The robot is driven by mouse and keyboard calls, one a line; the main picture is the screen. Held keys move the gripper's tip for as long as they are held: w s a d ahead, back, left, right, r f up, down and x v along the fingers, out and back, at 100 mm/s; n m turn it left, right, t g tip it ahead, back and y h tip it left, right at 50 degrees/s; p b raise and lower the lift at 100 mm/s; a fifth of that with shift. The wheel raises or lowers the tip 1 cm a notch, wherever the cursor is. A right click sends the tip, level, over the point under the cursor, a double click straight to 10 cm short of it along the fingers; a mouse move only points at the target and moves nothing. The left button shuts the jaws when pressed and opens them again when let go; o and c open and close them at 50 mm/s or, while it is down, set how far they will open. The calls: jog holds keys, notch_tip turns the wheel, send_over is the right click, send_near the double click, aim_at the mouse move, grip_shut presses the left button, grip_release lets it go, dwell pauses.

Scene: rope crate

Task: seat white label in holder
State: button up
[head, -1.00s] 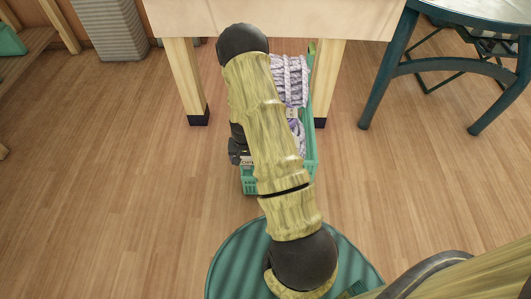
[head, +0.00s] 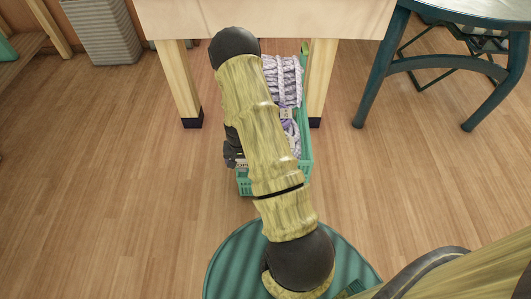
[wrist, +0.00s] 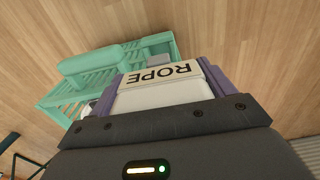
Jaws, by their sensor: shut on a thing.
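The white label (wrist: 163,75) reads "ROPE", upside down in the wrist view. My gripper (wrist: 162,92) is shut on it, with a purple finger at each side. In the head view, my gripper (head: 232,150) is a dark shape partly hidden behind my arm, at the left side of the green crate (head: 247,188). A sliver of the label (head: 242,164) shows there, near the crate's near left corner. In the wrist view the crate (wrist: 75,105) lies beyond the label, to the left. I cannot clearly make out the holder or whether the label touches the crate.
Purple and white rope (head: 288,85) fills the crate. The crate stands by a wooden table (head: 265,17), near its right leg (head: 320,85). A green round table (head: 480,15) is at right, a grey basket (head: 100,30) at upper left. The floor at left is clear.

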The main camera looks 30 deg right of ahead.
aim_at(243, 169)
jog(key=shift+f+b, duration=0.5)
jog(key=shift+f, duration=0.8)
jog(key=shift+f+b, duration=0.7)
jog(key=shift+f, duration=0.55)
dwell(1.5)
jog(key=o, duration=1.8)
jog(key=shift+d, duration=0.1)
jog(key=shift+r, duration=0.1)
jog(key=r+p, duration=0.6)
jog(key=r, duration=1.1)
jog(key=shift+a+r+p, duration=0.1)
jog(key=shift+a+p, duration=0.1)
jog(key=shift+p, duration=0.2)
